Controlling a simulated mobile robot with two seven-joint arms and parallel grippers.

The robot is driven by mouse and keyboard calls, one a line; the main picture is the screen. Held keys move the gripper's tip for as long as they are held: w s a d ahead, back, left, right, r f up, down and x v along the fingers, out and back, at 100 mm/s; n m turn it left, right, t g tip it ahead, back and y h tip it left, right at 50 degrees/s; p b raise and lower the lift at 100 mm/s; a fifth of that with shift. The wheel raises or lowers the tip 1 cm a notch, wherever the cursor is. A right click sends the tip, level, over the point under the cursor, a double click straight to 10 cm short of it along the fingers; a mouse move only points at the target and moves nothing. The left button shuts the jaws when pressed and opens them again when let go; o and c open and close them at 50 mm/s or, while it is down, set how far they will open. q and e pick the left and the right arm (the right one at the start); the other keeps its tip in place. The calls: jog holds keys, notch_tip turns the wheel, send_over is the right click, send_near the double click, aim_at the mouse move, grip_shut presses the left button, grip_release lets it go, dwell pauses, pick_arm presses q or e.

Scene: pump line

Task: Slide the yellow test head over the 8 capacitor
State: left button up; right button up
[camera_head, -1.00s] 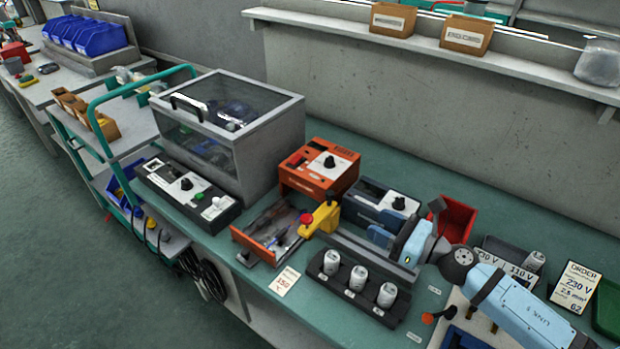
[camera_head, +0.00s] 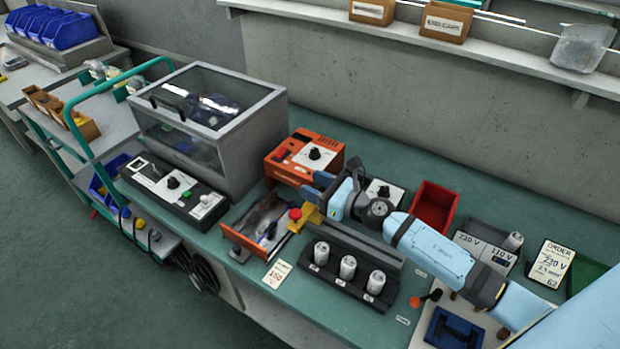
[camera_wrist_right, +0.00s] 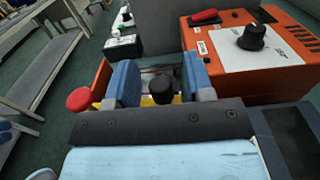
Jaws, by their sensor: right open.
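The yellow test head (camera_head: 309,216) sits beside a red button (camera_head: 295,213), left of the rail behind the capacitor rack. It is partly hidden by my right gripper (camera_head: 317,188), which is open just above it. In the wrist view, my blue fingers (camera_wrist_right: 160,82) stand on either side of a black knob (camera_wrist_right: 161,90), with a gap on both sides. My left gripper is out of view.
An orange instrument (camera_head: 304,157) stands just behind the gripper. An open drawer-like tray (camera_head: 245,243) is left of the test head. A clear-lidded box (camera_head: 208,130) stands at back left.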

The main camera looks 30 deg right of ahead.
jog(key=shift+w+a, duration=0.4)
jog(key=shift+w, duration=0.2)
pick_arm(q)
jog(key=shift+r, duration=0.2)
pick_arm(e)
grip_shut()
jog(key=b+v, duration=0.2)
jog(key=v, duration=0.5)
grip_release()
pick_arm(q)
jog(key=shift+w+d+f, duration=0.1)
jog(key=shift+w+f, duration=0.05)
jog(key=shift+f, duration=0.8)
